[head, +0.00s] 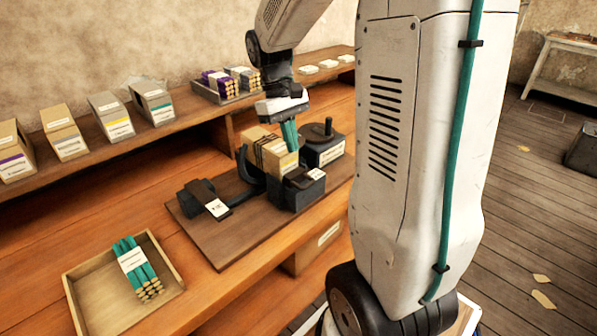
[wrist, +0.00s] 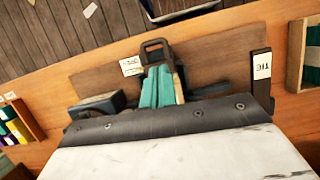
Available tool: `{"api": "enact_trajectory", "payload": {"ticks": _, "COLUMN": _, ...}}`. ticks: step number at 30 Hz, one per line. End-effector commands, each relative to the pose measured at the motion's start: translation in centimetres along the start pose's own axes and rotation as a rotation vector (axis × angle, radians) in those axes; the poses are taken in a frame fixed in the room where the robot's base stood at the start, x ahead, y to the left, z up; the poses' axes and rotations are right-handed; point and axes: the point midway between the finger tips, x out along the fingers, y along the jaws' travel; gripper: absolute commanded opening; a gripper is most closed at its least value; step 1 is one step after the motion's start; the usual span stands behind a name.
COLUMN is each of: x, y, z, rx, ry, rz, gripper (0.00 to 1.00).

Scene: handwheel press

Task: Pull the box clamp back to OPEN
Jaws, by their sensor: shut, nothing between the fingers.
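My gripper (head: 290,144) has teal fingers, pressed together and pointing down beside a tan box (head: 268,153) with dark bands. The box stands in the press, against a dark block with a white label, which looks like the box clamp (head: 298,188). In the wrist view the shut fingers (wrist: 155,84) are just behind a dark looped handle (wrist: 155,46), probably the clamp's. I cannot tell whether they touch it. My gripper's body hides most of the box there. Whether the clamp is open or closed cannot be read.
The handwheel block (head: 323,143) stands right of the box; a dark labelled TIE part (wrist: 262,68) is on the opposite side. The press sits on a brown board (head: 235,247). A tray (head: 90,300) holds a teal bundle. Boxes line the rear shelf (head: 100,150).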

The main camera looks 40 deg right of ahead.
Motion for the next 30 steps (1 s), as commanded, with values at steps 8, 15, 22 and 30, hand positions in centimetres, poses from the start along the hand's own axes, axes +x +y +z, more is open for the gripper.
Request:
{"api": "enact_trajectory", "payload": {"ticks": 8, "x": -1.2, "y": 0.6, "z": -0.7, "rx": -0.081, "ry": 0.013, "rz": 0.020, "gripper": 0.00}}
{"api": "enact_trajectory", "payload": {"ticks": 15, "x": -1.1, "y": 0.6, "z": -0.6, "rx": -0.079, "ry": 0.013, "rz": 0.019, "gripper": 0.00}}
{"api": "enact_trajectory", "payload": {"ticks": 22, "x": 1.6, "y": 0.6, "z": -0.6, "rx": -0.079, "ry": 0.009, "rz": 0.017, "gripper": 0.00}}
{"api": "enact_trajectory", "payload": {"ticks": 30, "x": 6.5, "y": 0.7, "z": -0.7, "rx": -0.078, "ry": 0.009, "rz": 0.017, "gripper": 0.00}}
